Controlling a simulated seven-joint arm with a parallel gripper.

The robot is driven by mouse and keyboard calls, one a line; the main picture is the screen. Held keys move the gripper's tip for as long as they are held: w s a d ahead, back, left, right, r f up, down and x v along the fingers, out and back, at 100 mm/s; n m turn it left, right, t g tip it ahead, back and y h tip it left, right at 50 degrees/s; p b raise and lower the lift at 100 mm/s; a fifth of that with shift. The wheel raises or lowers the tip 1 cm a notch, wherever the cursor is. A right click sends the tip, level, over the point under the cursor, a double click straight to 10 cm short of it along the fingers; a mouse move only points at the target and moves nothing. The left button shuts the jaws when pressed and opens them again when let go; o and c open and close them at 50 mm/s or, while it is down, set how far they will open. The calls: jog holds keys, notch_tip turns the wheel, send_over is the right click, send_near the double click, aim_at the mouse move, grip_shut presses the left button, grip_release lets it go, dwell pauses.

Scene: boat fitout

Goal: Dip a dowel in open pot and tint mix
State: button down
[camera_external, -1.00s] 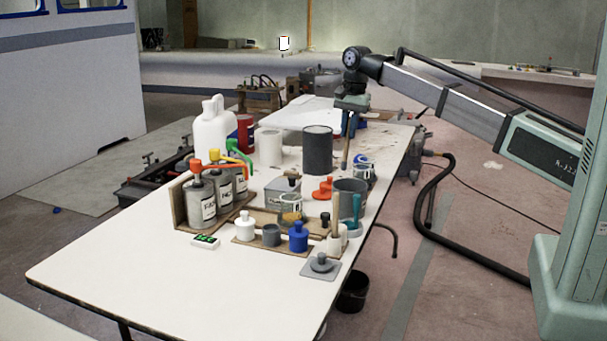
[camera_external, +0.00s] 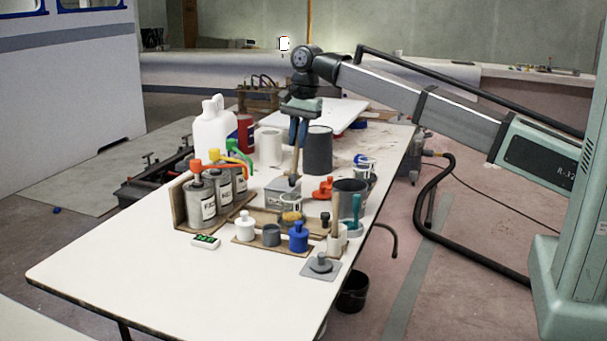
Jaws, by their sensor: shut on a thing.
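My gripper (camera_external: 298,143) is shut on an upright wooden dowel (camera_external: 296,163). It hangs over the middle of the table, left of the dark grey cylinder (camera_external: 318,152). The dowel's lower end is at the grey square tin (camera_external: 279,197); I cannot tell whether it is above, inside or behind it. A small grey pot (camera_external: 271,236) stands between a white bottle (camera_external: 245,229) and a blue bottle (camera_external: 298,238) on a wooden board. A wider dark grey pot (camera_external: 349,187) stands to the right with its open top showing. I cannot tell which is the task's pot.
Pump bottles (camera_external: 201,203) stand in a wooden rack at left, near a white jug (camera_external: 212,135). The table's near left part (camera_external: 125,265) is clear.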

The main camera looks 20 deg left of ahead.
aim_at(295, 178)
jog(key=shift+f, duration=1.4)
jog(key=shift+s+a+f, duration=0.1)
jog(key=shift+a+f, duration=0.1)
jog(key=shift+f, duration=1.7)
jog(key=shift+s+a+f, duration=0.1)
jog(key=shift+a+f, duration=0.1)
jog(key=shift+f, duration=1.7)
jog(key=shift+r, duration=0.1)
jog(key=shift+w+d+r, duration=0.1)
jog(key=shift+d+r, duration=0.05)
jog(key=shift+r, duration=1.15)
jog(key=shift+w+d+r, duration=0.1)
jog(key=shift+r, duration=1.15)
jog(key=shift+w+d+r, duration=0.1)
jog(key=shift+d+r, duration=0.05)
jog(key=shift+r, duration=1.25)
